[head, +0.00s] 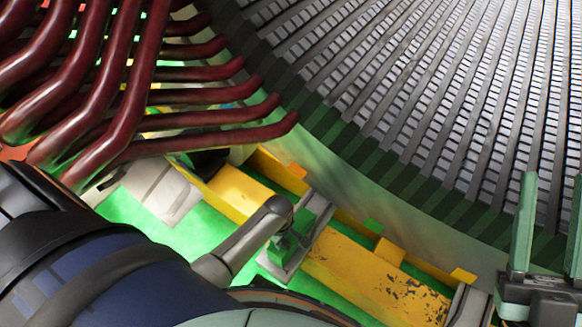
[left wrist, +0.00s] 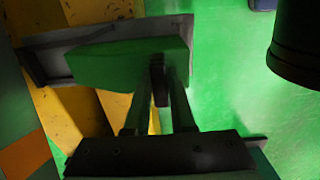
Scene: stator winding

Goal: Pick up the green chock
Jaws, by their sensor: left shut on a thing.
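The green chock (left wrist: 115,62) is a solid green block in the upper left of the left wrist view. My left gripper (left wrist: 160,85) is shut on its right end. A grey bracket (left wrist: 50,55) lies close behind the chock; I cannot tell whether they touch. In the head view the green chock (head: 305,220) shows at the centre beside the grey bracket (head: 280,270), over the yellow beam. My left arm comes in from the lower left there and partly hides this spot. My right gripper (head: 549,225) is at the right edge, with two green fingers apart and nothing between them.
The worn yellow beam (head: 375,287) runs diagonally under the large stator ring (head: 400,80). Dark red bent coils (head: 90,90) hang at the upper left, close above my left arm. A dark cylinder (left wrist: 298,45) stands at the right of the left wrist view. Green floor (left wrist: 225,80) is clear beside it.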

